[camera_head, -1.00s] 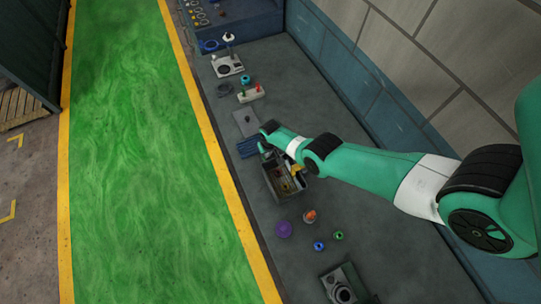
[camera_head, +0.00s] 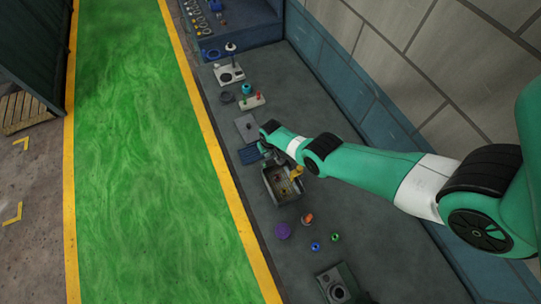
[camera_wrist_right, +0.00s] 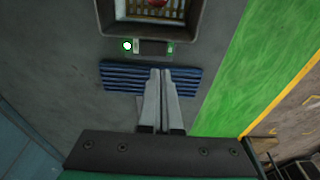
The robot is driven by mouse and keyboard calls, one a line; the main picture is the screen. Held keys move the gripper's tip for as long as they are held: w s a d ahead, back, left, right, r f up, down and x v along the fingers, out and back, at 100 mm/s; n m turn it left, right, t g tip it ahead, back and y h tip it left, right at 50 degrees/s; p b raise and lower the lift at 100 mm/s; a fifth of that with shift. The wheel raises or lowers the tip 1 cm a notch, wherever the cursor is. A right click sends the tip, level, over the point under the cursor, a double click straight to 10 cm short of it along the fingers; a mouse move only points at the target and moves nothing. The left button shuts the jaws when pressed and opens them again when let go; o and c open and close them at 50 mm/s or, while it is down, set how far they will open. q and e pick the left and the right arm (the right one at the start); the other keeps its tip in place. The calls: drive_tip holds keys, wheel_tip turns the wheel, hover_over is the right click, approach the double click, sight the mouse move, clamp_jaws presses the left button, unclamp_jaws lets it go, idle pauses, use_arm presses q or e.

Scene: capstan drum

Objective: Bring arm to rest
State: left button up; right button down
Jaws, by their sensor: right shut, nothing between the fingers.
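My right arm, green with dark joints and a white band, reaches in from the right edge of the head view over the grey bench. Its gripper (camera_head: 265,149) hangs over the bench beside the blue ribbed pad (camera_head: 248,155), partly hidden by the wrist. In the right wrist view the two grey fingers (camera_wrist_right: 160,73) lie together, shut and empty, in front of the blue ribbed pad (camera_wrist_right: 116,76). I cannot tell whether they touch it. My left gripper is not in view.
A grey open box (camera_head: 270,188) with small things inside stands close to the gripper. A purple disc (camera_head: 282,231), small coloured rings, a grey device (camera_head: 338,288) and a white joystick panel (camera_head: 229,74) stand along the bench. The green floor strip (camera_head: 150,170) is clear.

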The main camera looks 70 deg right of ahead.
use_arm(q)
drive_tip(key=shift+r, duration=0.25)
use_arm(e)
drive_tip(key=shift+r, duration=0.25)
